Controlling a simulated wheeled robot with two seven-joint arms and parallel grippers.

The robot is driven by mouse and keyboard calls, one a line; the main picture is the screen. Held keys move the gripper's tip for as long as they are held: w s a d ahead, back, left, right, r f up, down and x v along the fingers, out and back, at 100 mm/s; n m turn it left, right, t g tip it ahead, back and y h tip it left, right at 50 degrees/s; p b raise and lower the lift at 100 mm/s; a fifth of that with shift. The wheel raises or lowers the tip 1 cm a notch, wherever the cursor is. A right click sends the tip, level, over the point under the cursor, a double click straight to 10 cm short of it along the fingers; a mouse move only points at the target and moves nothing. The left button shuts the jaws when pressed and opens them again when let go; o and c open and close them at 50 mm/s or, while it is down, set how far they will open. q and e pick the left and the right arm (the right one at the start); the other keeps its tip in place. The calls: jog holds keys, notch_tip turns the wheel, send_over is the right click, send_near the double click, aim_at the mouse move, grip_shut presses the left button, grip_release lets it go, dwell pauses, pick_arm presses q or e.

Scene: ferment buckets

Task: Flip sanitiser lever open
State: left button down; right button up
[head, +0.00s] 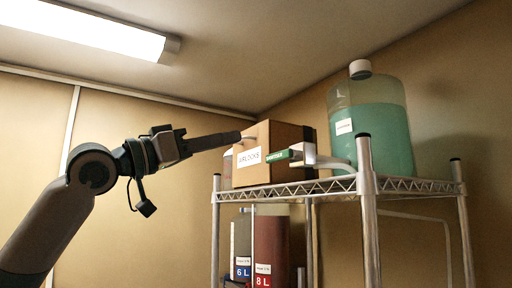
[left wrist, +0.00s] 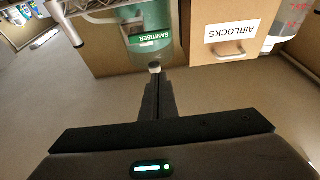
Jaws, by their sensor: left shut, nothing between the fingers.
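The sanitiser jug (head: 372,135), clear with teal liquid and a white cap, stands on the top shelf at the right. A pale tap (head: 312,158) sticks out left from its base, with a green lever (head: 279,155) marked SANITISER pointing left. The green lever also shows in the left wrist view (left wrist: 151,40), with a small pale part (left wrist: 155,67) just beyond my fingertips. My left gripper (head: 238,137) is shut and empty, up and left of the lever in the head view. I cannot tell whether it touches anything. My right gripper is not in view.
An AIRLOCKS box (head: 268,138) with a handle stands on the shelf, close behind the lever and my fingertips. The wire shelf edge (head: 335,187) runs below, with a post (head: 367,210) in front of the jug. Labelled containers (head: 271,235) stand on the lower shelf.

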pick_arm(q)
notch_tip(320, 180, up, 4)
jog(key=p, duration=0.6)
send_over(281, 157)
jog(key=a, duration=0.4)
jog(key=f, duration=0.1)
jog(key=f+p, duration=0.1)
jog(key=f, duration=0.1)
jog(key=f+p, duration=0.1)
jog(key=shift+w+d+f, duration=0.25)
jog(key=shift+w+f, duration=0.15)
